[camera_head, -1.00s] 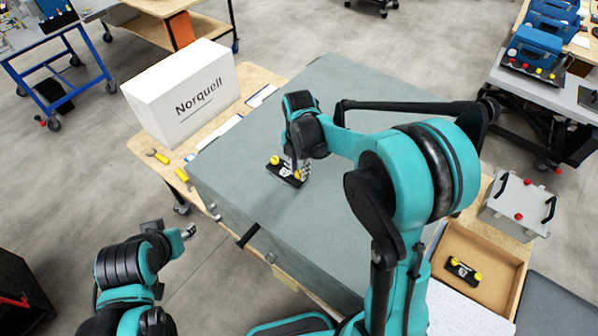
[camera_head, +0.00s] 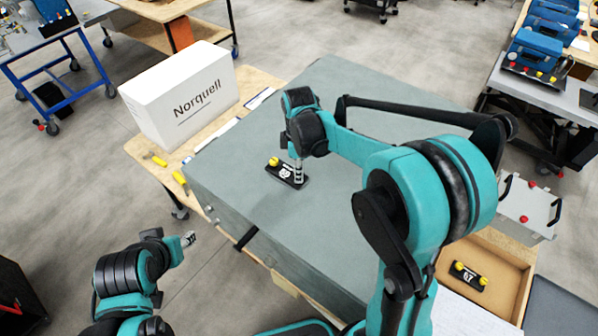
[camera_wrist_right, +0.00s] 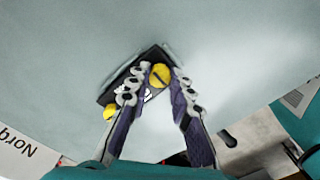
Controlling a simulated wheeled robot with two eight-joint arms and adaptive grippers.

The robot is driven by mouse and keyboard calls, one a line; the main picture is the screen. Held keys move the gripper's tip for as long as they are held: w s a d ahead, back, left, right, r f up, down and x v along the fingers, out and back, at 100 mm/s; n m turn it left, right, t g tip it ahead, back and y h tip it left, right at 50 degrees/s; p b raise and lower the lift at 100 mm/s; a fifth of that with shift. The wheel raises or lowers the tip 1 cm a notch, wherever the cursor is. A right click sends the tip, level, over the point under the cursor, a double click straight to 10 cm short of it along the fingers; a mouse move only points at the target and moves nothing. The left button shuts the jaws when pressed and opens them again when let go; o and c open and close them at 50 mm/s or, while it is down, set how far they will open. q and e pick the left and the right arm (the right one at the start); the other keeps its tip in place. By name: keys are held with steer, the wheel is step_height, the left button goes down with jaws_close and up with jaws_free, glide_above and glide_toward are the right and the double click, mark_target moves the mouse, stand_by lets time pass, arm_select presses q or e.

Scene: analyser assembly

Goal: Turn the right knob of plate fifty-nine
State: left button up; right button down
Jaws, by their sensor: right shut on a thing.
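A black plate (camera_head: 286,175) with a white number lies on the grey surface, below my right gripper. The number looks like 59 but is small. Its left yellow knob (camera_head: 274,161) is uncovered. Its right yellow knob (camera_wrist_right: 160,75) is between the fingertips of my right gripper (camera_wrist_right: 159,80) in the wrist view. There the left knob (camera_wrist_right: 110,113) lies outside the fingers. My right gripper (camera_head: 298,172) is shut on the right knob and hides it in the head view. My left gripper (camera_head: 188,239) is empty, off the table at the lower left; its opening is unclear.
A white Norquell box (camera_head: 185,95) stands at the left, with yellow tools (camera_head: 180,181) near it. A second black plate with yellow knobs (camera_head: 470,277) lies in an open tray (camera_head: 505,255) at the right. A grey case (camera_head: 527,207) stands behind it. The grey surface around the plate is clear.

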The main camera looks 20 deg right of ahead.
steer(key=m+b, duration=0.1)
steer(key=m, duration=0.4)
steer(key=shift+m, duration=0.3)
steer(key=m, duration=0.6)
steer(key=shift+b, duration=0.35)
steer(key=m, duration=0.5)
steer(key=shift+m, duration=0.3)
steer(key=m+b, duration=0.1)
steer(key=m, duration=1.1)
steer(key=shift+m, duration=0.4)
steer(key=m, duration=1.2)
steer(key=shift+m, duration=0.3)
steer(key=m, duration=0.5)
steer(key=shift+m, duration=0.3)
